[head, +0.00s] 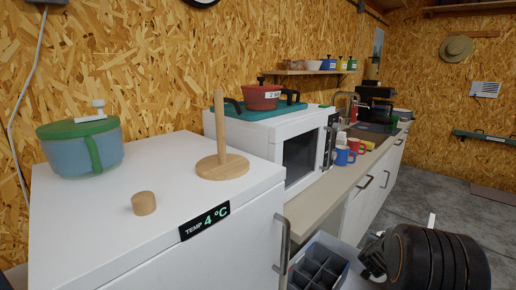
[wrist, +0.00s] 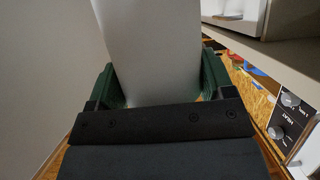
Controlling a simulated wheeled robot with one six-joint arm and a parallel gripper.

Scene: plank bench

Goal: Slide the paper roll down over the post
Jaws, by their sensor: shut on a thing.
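The post (head: 221,125) is a plain wooden dowel standing upright on a round wooden base (head: 223,167), on the white fridge top near its back right edge. Nothing is around the post. The paper roll (wrist: 150,45) is a white cylinder in the wrist view, running up out of the picture. My gripper (wrist: 160,84) is shut on it, with a green finger on each side. The roll's far end is cut off, and its hole is hidden. The post does not show in the wrist view. My gripper's fingers cannot be made out in the head view.
The white fridge top (head: 90,225) also holds a green-lidded pot (head: 80,150) at left and a small wooden cylinder (head: 144,203) in front. A white microwave (head: 270,130) with a red pot (head: 261,97) on top stands just behind. A grey divided crate (head: 322,265) is below right.

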